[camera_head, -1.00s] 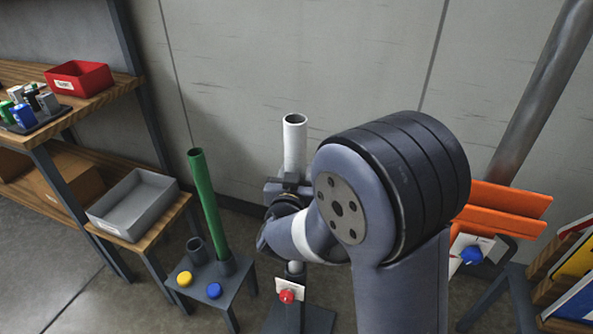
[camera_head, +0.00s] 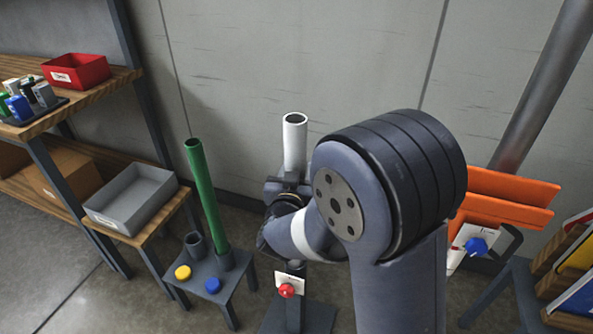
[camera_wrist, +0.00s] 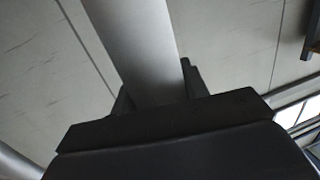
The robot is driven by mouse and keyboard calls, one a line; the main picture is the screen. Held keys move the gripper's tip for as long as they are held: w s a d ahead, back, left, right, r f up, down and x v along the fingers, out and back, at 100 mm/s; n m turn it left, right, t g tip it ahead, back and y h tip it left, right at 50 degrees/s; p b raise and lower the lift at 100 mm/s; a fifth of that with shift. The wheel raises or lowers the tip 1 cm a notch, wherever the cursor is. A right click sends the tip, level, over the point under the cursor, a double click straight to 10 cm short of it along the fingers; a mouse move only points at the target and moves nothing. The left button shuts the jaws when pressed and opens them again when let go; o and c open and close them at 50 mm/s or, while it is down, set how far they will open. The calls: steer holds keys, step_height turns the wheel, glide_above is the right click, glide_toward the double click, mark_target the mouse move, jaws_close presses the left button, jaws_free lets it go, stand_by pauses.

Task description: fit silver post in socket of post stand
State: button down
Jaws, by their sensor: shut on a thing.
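The silver post (camera_head: 295,150) stands about upright, its open upper end above my gripper (camera_head: 288,188). My gripper is shut on the post. In the wrist view the post (camera_wrist: 140,50) runs up between the dark fingers. Below is the post stand (camera_head: 294,313), with a dark upright socket (camera_head: 294,268), a white label and a red knob (camera_head: 287,290). My arm hides the post's lower end, so I cannot tell whether it is in the socket or above it.
A small table to the left holds a green post (camera_head: 205,195), an empty socket (camera_head: 195,246), and yellow and blue knobs. A grey bin (camera_head: 130,198) stands beyond it. Orange boards (camera_head: 505,198) and a blue knob (camera_head: 476,246) are at right. The wall is behind.

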steer(key=c, duration=1.1)
jaws_free()
steer(key=o, duration=0.4)
steer(key=shift+f, duration=0.15)
steer(key=shift+s, duration=0.1)
steer(key=s+a, duration=0.1)
steer(key=s, duration=0.9)
steer(key=shift+s+a+r, duration=0.25)
steer(key=shift+a+r, duration=0.1)
steer(key=w, duration=0.3)
steer(key=w+d, duration=0.1)
steer(key=w, duration=0.6)
steer(key=shift+w+d+f, duration=0.1)
steer(key=shift+w+d, duration=0.25)
